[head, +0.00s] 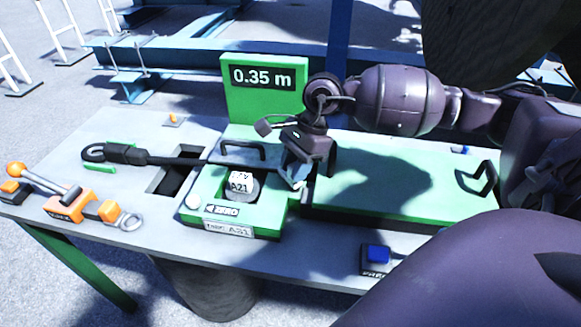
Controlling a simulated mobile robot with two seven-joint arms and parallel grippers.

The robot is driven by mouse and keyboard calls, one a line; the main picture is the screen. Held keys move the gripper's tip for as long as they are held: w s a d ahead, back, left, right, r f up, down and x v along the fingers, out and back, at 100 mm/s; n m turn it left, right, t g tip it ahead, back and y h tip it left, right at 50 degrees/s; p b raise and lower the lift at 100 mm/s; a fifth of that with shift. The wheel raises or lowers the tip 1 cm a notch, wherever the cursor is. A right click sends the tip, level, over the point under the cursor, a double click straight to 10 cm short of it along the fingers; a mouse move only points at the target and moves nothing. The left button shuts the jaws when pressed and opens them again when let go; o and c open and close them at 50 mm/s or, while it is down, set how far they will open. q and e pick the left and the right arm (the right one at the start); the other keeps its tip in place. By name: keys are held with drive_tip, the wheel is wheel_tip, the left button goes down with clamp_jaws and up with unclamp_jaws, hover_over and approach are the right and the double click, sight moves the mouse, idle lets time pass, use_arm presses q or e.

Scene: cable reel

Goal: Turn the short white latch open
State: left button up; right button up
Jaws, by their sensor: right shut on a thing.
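My right gripper (296,172) reaches in from the right and is at the right edge of the green measuring unit (262,212). Its fingertips point down and are shut on the short white latch (299,184), of which only a small white piece shows below them. The fingers hide the rest, so I cannot tell the latch's angle. My left gripper is not in view.
An orange-handled clamp (70,205) lies far left. A blue button (377,254) sits at the front edge. A green lid (400,190) lies right.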

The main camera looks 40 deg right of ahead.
drive_tip(key=shift+f+n+g+b, duration=0.35)
drive_tip(key=shift+n+g+b, duration=0.1)
drive_tip(key=shift+n, duration=0.45)
drive_tip(key=n+g+b, duration=0.1)
drive_tip(key=n, duration=0.1)
drive_tip(key=n+b, duration=0.1)
drive_tip(key=n, duration=0.2)
drive_tip(key=shift+g+h+b, duration=0.3)
drive_tip(key=shift+g+b, duration=0.05)
drive_tip(key=shift+r+n+b, duration=0.15)
drive_tip(key=shift+n+b, duration=0.15)
drive_tip(key=shift+n, duration=0.2)
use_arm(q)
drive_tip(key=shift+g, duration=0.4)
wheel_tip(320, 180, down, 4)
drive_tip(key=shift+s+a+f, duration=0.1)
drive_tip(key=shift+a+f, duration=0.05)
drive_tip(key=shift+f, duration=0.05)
use_arm(e)
drive_tip(key=shift+n+g, duration=0.3)
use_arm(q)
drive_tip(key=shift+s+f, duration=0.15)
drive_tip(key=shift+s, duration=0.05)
use_arm(e)
drive_tip(key=shift+r+n+h, duration=0.15)
drive_tip(key=shift+n+h, duration=0.15)
drive_tip(key=o, duration=0.9)
drive_tip(key=shift+r, duration=0.1)
